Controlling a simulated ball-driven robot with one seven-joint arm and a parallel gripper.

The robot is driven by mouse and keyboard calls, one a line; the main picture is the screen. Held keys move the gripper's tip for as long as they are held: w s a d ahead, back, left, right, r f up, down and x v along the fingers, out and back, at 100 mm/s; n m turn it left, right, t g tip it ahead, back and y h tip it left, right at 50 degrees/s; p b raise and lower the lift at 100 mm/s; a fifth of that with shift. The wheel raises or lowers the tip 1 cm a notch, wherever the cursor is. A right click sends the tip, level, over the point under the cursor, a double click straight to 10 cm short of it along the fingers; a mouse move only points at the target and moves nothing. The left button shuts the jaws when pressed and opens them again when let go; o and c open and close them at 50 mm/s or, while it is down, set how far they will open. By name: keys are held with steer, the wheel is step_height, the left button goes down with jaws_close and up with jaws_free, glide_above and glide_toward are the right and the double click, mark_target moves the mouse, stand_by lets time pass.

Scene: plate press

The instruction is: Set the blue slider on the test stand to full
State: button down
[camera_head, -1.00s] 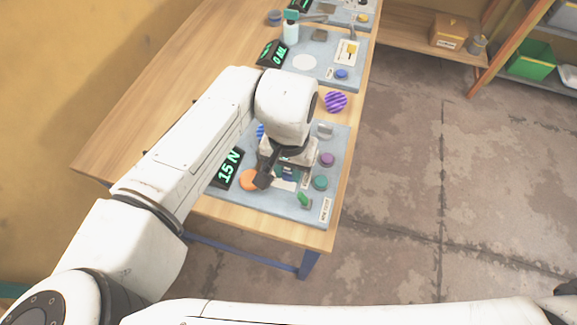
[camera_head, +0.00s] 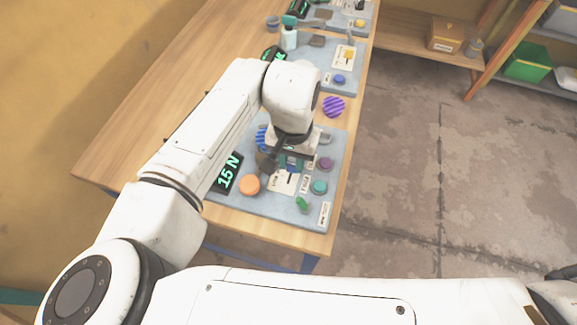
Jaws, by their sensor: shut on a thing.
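The test stand (camera_head: 268,208) is a grey-blue board on the near end of the wooden table. My gripper (camera_head: 284,165) is over the middle of the board, pointing down and low among its controls. It is shut on the blue slider (camera_head: 291,168), of which only a small part shows between the jaws. A white scale plate (camera_head: 284,184) lies just below the gripper in the picture. The wrist and dark fingers hide the rest of the slider and the far part of its track.
Near the gripper are an orange knob (camera_head: 249,184), a "15 N" display (camera_head: 228,173), a purple button (camera_head: 326,164), a teal button (camera_head: 320,187) and a green switch (camera_head: 302,204). A purple striped ball (camera_head: 333,106) sits beyond. Another board (camera_head: 343,84) stands farther back.

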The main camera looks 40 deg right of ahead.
mark_target(292, 162)
steer(key=c, duration=0.9)
jaws_free()
steer(key=shift+w+d, duration=0.1)
steer(key=shift+d, duration=0.05)
step_height(292, 162, up, 11)
steer(key=shift+f+b, duration=0.1)
steer(key=shift+b, duration=0.2)
